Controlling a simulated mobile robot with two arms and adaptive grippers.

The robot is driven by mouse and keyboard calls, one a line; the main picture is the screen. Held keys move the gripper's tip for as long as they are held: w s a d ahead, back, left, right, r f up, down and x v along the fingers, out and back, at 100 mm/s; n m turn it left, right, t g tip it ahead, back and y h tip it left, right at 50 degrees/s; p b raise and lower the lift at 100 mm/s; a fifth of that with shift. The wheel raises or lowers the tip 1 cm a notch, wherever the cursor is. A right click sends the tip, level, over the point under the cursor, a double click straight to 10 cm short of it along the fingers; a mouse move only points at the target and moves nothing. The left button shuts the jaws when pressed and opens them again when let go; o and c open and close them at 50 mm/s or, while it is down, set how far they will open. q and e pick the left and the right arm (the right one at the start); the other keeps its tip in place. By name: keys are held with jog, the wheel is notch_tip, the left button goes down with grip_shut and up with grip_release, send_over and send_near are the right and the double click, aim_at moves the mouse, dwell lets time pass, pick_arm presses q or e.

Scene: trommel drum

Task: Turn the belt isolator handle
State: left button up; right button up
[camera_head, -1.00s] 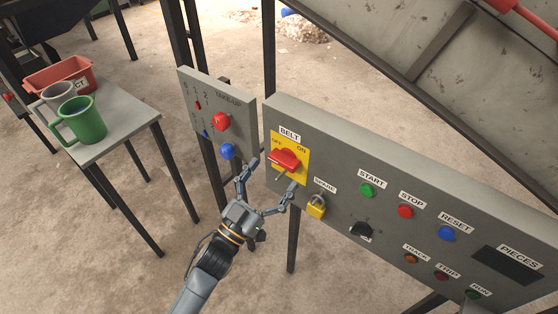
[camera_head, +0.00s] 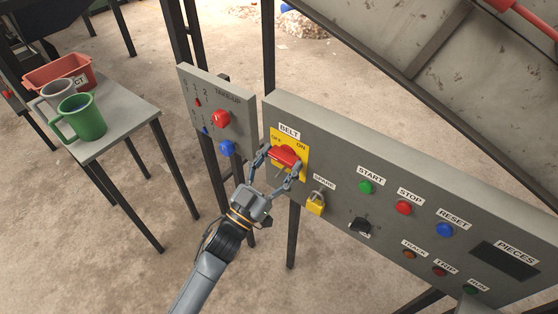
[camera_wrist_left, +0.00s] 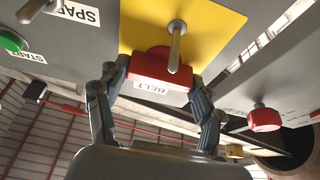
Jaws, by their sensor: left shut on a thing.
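The red belt isolator handle (camera_head: 284,154) sits on a yellow plate (camera_head: 303,169) marked OFF and ON, under the BELT label, at the left end of the grey panel. In the left wrist view the red handle (camera_wrist_left: 160,68) shows close up, with a metal pin (camera_wrist_left: 176,45) standing out by it. My left gripper (camera_head: 279,163) is shut on the handle, one finger on each side. The wrist view also shows the left gripper's fingers (camera_wrist_left: 157,90) at both ends of the handle. Which mark the handle points to is hard to tell. My right gripper is not in view.
A yellow padlock (camera_head: 316,203) hangs at SPARE, just right of the handle. The TAKE-UP panel (camera_head: 238,118) with red and blue knobs is close on the left. START (camera_head: 365,187) and STOP (camera_head: 404,207) buttons are further right. A table (camera_head: 130,122) holds mugs and a red bin.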

pick_arm(q)
jog(key=shift+m, duration=0.3)
jog(key=m+g+h, duration=0.1)
jog(key=m, duration=0.1)
jog(key=m+g+h, duration=0.1)
jog(key=m, duration=0.1)
jog(key=shift+m, duration=0.4)
jog(key=shift+m+g+h+p, duration=0.25)
jog(key=shift+m+g, duration=0.25)
jog(key=shift+m, duration=0.65)
jog(key=shift+m+g+h+p, duration=0.1)
jog(key=shift+m+g+h, duration=0.35)
jog(key=shift+m, duration=0.7)
jog(key=shift+g, duration=0.25)
jog(key=o, duration=1.2)
jog(key=shift+c, duration=0.2)
jog(key=shift+a, duration=0.1)
jog(key=v, duration=1.2)
